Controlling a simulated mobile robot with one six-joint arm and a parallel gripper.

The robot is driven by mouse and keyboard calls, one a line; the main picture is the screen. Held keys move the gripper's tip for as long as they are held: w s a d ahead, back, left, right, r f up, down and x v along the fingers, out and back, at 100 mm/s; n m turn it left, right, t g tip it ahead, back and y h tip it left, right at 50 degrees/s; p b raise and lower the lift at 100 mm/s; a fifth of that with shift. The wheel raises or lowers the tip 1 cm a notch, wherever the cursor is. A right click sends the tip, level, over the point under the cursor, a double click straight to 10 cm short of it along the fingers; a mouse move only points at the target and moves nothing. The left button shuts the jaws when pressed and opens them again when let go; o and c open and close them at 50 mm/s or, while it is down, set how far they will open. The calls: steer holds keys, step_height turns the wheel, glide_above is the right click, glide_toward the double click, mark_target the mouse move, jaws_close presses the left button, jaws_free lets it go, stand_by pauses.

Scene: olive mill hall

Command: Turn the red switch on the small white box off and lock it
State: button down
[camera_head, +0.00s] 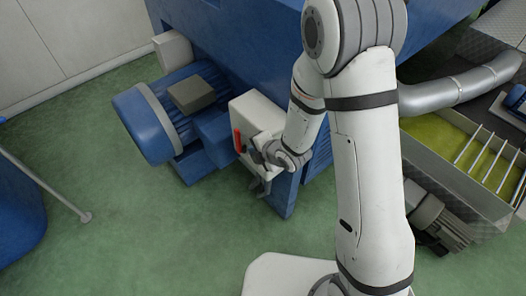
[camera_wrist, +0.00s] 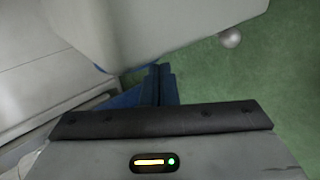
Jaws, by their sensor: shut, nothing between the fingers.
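The small white box (camera_head: 256,112) is mounted on the side of the blue machine, near the middle of the head view. Its red switch (camera_head: 238,140) shows as a narrow upright red handle on the box's front. My gripper (camera_head: 253,151) is shut and empty, close in front of the box and just right of the red handle. I cannot tell whether it touches the handle. My wrist and gripper cover the lower right of the box. A small grey piece (camera_head: 262,188) hangs below; I cannot tell what it is. In the wrist view a large pale surface fills the top and the switch is not seen.
A blue motor (camera_head: 150,122) sticks out left of the box. The blue machine body (camera_head: 235,40) stands behind it. A tray of green-yellow liquid (camera_head: 455,145) and a silver pipe (camera_head: 465,86) are at the right. The green floor (camera_head: 150,230) at lower left is mostly clear.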

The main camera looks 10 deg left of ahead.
mark_target(239, 142)
steer(key=shift+w+a+f+p, duration=0.25)
steer(key=shift+w+a, duration=0.6)
steer(key=shift+a, duration=0.15)
steer(key=shift+w+a+f+p, duration=0.2)
steer(key=shift+w+a+f, duration=0.05)
steer(key=shift+w+a, duration=0.65)
steer(key=shift+s, duration=0.1)
